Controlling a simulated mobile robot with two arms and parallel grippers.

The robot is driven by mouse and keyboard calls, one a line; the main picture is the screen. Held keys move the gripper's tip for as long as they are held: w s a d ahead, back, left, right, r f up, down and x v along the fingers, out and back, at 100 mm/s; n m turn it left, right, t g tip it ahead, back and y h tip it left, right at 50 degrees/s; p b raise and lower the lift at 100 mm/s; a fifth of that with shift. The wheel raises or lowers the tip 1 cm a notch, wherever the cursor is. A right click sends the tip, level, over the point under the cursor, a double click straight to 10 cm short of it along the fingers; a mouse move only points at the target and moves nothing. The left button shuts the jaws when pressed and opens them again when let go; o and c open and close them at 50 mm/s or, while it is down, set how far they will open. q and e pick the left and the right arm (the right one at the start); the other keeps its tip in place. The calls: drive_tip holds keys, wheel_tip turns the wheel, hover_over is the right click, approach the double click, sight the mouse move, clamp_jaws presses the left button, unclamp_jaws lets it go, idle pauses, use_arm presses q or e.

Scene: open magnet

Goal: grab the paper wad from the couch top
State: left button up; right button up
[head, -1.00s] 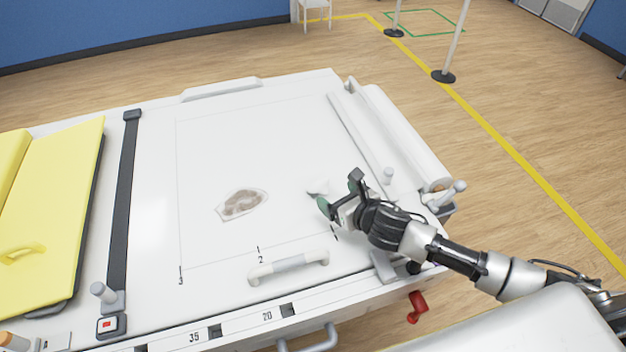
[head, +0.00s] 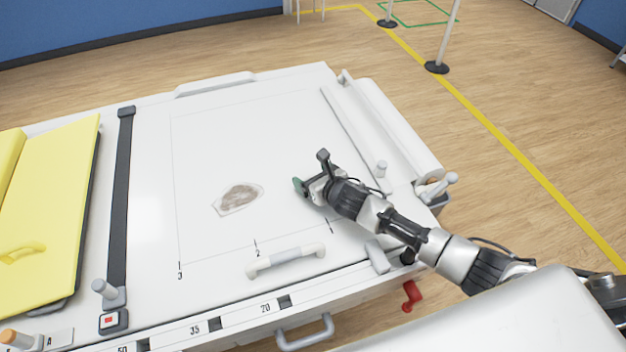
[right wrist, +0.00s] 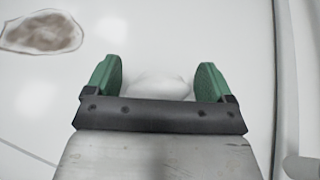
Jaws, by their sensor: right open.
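The paper wad (right wrist: 158,85) is a white crumpled lump on the white couch top (head: 240,130). In the right wrist view it lies between the green finger pads of my right gripper (right wrist: 160,82), partly hidden by the gripper's dark front edge. In the head view my right gripper (head: 308,184) is low over the couch top and hides the wad. Its jaws are open, with a gap visible between each pad and the wad. My left gripper is not in view.
A clear bag with brownish content (head: 238,198) lies left of the gripper; it also shows in the right wrist view (right wrist: 42,32). A white handle (head: 286,261) is at the near edge. A paper roll (head: 395,125) runs along the right edge. A yellow pad (head: 50,215) lies at left.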

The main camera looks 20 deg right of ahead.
drive_tip(key=shift+c, duration=1)
drive_tip(key=c, duration=0.8)
drive_tip(key=shift+r, duration=0.15)
